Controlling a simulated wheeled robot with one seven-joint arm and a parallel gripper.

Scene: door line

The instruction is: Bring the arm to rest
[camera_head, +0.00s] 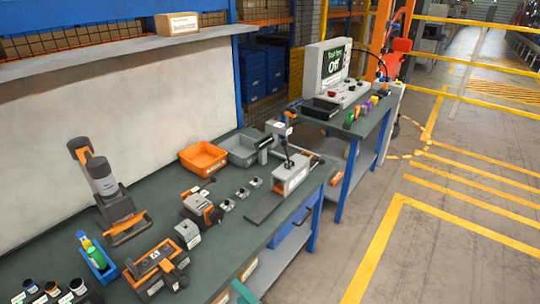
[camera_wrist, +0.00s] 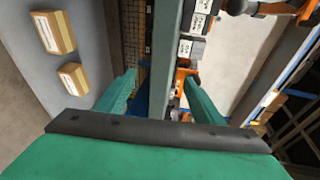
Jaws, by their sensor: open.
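My gripper (camera_wrist: 160,88) shows in the wrist view, its two green fingers spread wide apart. Nothing is held between them. Behind the gap the wrist view shows a workbench at an angle, with grey and orange devices along it. In the head view my arm cannot be made out clearly. A small green shape at the bottom edge there is cut off, and I cannot tell what it is.
The workbench (camera_head: 150,230) carries an orange tray (camera_head: 203,158), a grey tray (camera_head: 242,149) and several tools and devices. A control panel (camera_head: 335,75) stands beyond it. Shelf boxes (camera_wrist: 53,32) show in the wrist view. The yellow-lined floor (camera_head: 440,225) at right is clear.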

